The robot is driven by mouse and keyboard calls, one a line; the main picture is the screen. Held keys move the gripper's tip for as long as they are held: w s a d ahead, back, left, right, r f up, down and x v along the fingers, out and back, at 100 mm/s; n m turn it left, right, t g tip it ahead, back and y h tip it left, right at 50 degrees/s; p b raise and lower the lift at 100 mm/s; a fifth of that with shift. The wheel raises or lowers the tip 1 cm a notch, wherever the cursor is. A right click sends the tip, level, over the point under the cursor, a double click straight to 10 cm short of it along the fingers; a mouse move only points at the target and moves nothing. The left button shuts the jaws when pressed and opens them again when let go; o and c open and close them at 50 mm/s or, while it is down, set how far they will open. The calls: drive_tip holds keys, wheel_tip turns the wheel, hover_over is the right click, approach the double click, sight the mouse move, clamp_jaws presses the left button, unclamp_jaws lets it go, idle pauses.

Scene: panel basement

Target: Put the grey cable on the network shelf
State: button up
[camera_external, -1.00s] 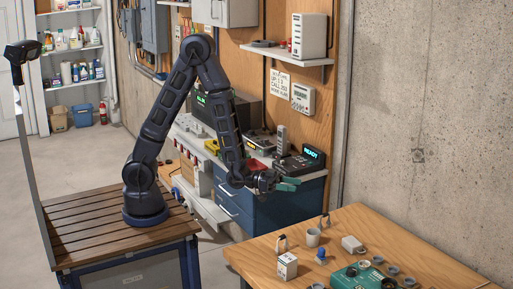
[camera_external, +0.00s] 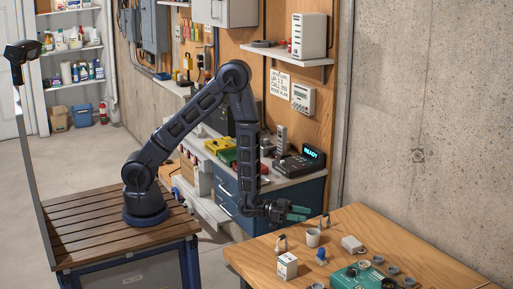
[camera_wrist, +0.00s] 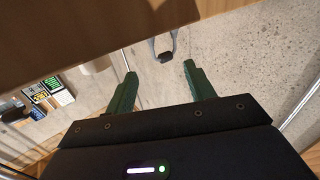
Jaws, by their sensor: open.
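I cannot tell whether that is the grey cable. A dark grey coil (camera_external: 263,43) lies on the network shelf (camera_external: 297,61) on the wall panel, left of a white upright box (camera_external: 309,36). Several small grey ring-shaped things, one here (camera_external: 393,271), lie on the table; I cannot tell whether one is the cable.
The wooden table (camera_external: 385,231) holds a white mug (camera_external: 313,238), a small white box (camera_external: 287,265), a teal device (camera_external: 350,278) and small clip-like items. A blue drawer bench (camera_external: 290,200) with a lit display (camera_external: 314,154) stands behind my arm. A concrete wall (camera_external: 430,120) bounds the right.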

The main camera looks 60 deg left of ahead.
drive_tip(key=shift+x, duration=3.25)
drive_tip(key=shift+w+a, duration=0.1)
drive_tip(key=shift+w, duration=0.05)
clamp_jaws()
